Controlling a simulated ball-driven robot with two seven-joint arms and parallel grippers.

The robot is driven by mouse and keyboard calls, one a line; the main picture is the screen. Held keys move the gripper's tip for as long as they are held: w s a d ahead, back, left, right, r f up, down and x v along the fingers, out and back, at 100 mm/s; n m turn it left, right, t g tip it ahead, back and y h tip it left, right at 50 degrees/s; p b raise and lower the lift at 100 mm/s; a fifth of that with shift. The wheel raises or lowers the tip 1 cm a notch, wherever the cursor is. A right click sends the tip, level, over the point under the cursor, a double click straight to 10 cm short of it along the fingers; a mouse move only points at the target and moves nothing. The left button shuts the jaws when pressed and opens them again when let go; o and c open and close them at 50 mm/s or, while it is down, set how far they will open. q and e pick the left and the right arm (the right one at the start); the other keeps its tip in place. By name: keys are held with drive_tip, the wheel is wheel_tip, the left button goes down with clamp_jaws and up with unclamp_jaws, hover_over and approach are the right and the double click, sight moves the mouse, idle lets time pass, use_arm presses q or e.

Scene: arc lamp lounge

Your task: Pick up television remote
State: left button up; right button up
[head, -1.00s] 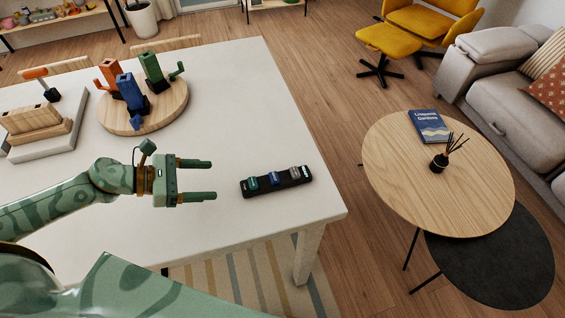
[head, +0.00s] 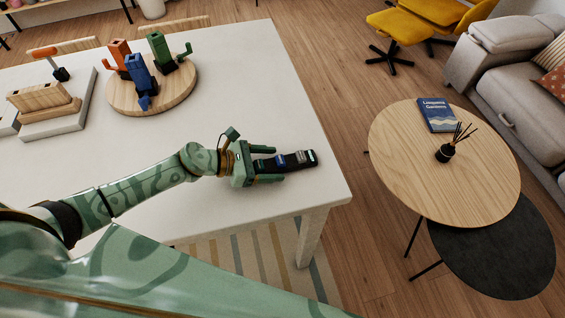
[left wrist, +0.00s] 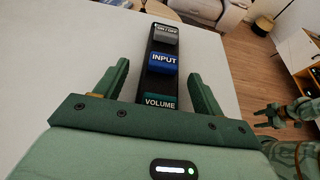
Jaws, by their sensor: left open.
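The television remote (head: 299,160) is a black bar with grey, blue and teal buttons. It lies on the white table (head: 225,60) near its right front corner. In the left wrist view the remote (left wrist: 162,62) shows the words INPUT and VOLUME, and its near end is hidden by the gripper body. My left gripper (head: 268,165) is open, with one finger on each side of the remote's near end. In the left wrist view the fingers (left wrist: 158,90) stand apart from the remote, with a gap on both sides. My right gripper is not in the head view.
A round wooden board (head: 178,95) with orange, blue and green tools stands at the back left, and a grey slab (head: 75,118) with wooden blocks is farther left. A round wooden side table (head: 420,155) with a book (head: 437,114) stands across a floor gap to the right.

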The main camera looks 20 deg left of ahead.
use_arm(q)
drive_tip(key=c, duration=1.1)
drive_tip(key=shift+c, duration=0.2)
